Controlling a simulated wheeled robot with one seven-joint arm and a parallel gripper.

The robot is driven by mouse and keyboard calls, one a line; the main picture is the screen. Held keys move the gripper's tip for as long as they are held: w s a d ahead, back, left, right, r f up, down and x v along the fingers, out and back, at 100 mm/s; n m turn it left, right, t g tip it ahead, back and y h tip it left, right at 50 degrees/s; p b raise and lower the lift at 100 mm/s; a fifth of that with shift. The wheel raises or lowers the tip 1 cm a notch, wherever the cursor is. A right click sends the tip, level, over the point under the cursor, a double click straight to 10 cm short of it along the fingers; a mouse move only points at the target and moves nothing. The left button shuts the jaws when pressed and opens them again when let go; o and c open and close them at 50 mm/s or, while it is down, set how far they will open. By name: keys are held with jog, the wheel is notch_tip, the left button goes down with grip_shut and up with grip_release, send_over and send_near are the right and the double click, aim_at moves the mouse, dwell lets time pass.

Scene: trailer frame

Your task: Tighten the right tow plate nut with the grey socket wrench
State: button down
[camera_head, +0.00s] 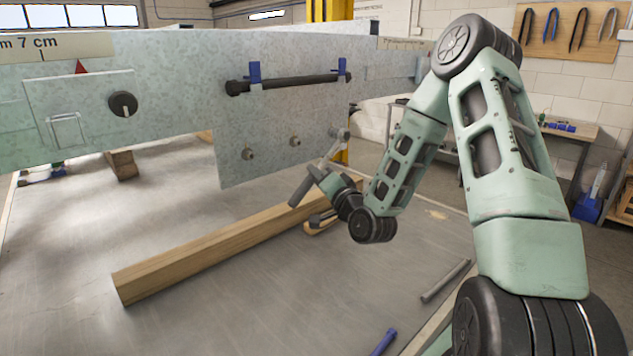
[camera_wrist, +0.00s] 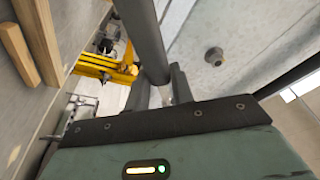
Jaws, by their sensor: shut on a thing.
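The grey tow plate (camera_head: 270,165) hangs from the trailer frame. One nut (camera_head: 247,153) is at its left and another nut (camera_head: 295,141) is further right. My gripper (camera_head: 322,174) is at the plate's lower right, shut on the grey socket wrench (camera_head: 301,190). The wrench is tilted, and its head end is up near the plate's right edge. I cannot tell whether the socket sits on a nut there; any nut behind it is hidden. In the wrist view the dark wrench handle (camera_wrist: 146,40) lies between my fingers (camera_wrist: 160,88), and one bare nut (camera_wrist: 213,56) shows.
A wooden beam (camera_head: 220,245) lies across the table under the plate. A grey rod (camera_head: 445,281) and a blue-handled tool (camera_head: 384,342) lie at the right. A black bar (camera_head: 290,84) is held on the frame by blue clips. The table's left part is mostly clear.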

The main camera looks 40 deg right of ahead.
jog(key=d+f+n+y+b, duration=0.1)
jog(key=d+n+b, duration=0.3)
jog(key=b, duration=0.4)
jog(key=d+f+n+t+y+b, duration=0.1)
jog(key=d+f+n+y+b, duration=0.1)
jog(key=n+b, duration=0.4)
jog(key=shift+w+d+f+n+b, duration=0.35)
jog(key=shift+d+f+b, duration=0.5)
jog(key=shift+d+b, duration=0.4)
jog(key=shift+a, duration=0.15)
